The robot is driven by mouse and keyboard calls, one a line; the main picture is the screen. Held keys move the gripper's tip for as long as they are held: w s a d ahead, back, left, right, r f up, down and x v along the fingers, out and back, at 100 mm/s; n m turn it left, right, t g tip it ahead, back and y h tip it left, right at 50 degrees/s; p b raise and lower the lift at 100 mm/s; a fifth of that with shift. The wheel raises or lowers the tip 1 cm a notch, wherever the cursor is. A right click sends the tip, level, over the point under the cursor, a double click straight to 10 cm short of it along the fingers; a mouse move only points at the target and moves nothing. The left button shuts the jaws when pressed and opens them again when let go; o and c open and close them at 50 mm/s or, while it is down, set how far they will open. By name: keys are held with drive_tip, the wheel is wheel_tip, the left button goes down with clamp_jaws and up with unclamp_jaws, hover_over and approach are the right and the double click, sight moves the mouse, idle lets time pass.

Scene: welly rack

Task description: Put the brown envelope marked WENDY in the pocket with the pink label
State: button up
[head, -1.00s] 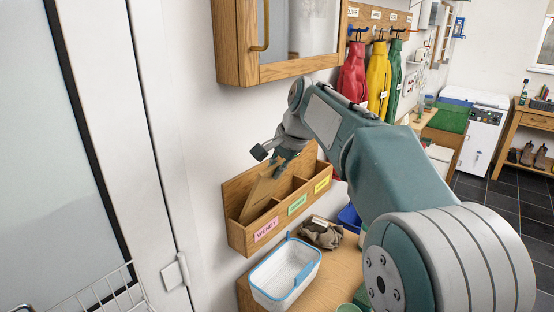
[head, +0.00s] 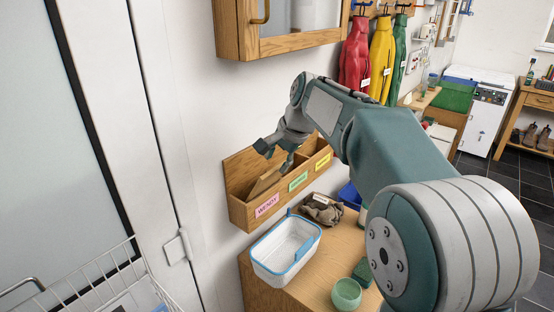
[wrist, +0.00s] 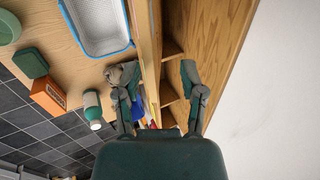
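The brown envelope (head: 264,182) leans inside the left pocket of the wooden wall rack (head: 237,209). Its upper edge shows above the front; its lower part is hidden, and no name on it can be read. The pink label (head: 266,206) on that pocket's front reads WENDY. My gripper (head: 274,157) is above the rack, just over and right of the envelope's upper end. In the wrist view my gripper (wrist: 152,75) has its fingers spread wide with nothing held between them. The envelope cannot be made out in that view.
The rack also has a green label (head: 298,181) and a yellow label (head: 323,162). Below it, a white basket with blue rim (head: 286,250) and a green bowl (head: 346,293) stand on a wooden top. A wall cabinet (head: 285,42) hangs above; a wire basket (head: 105,285) is lower left.

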drive_tip(key=shift+r, duration=0.1)
drive_tip(key=v, duration=1.1)
drive_tip(key=shift+s+d+r, duration=0.15)
drive_tip(key=shift+d+r, duration=0.05)
drive_tip(key=shift+r, duration=0.05)
